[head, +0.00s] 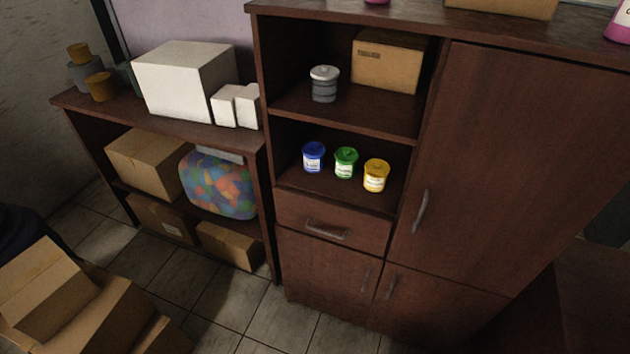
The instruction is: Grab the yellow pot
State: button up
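The yellow pot (376,176) stands upright on the lower open shelf (330,190) of a dark wooden cabinet, near the shelf's right side. It is a small pot with a yellow lid and a pale label. A green pot (346,163) stands just left of it, and a blue pot (313,157) stands left of the green one. My gripper is not in view.
The cabinet (520,150) has a drawer (330,223) below the pots and a tall door on the right. A grey can (324,84) and a cardboard box (388,62) sit on the shelf above. Boxes (70,300) fill the lower left. Tiled floor (220,290) shows in front.

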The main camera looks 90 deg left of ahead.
aim_at(372, 184)
jog(key=k+l+u, duration=0.1)
jog(key=u, duration=1.45)
jog(key=j+u, duration=0.1)
jog(key=u, duration=1.2)
jog(key=k+j, duration=0.05)
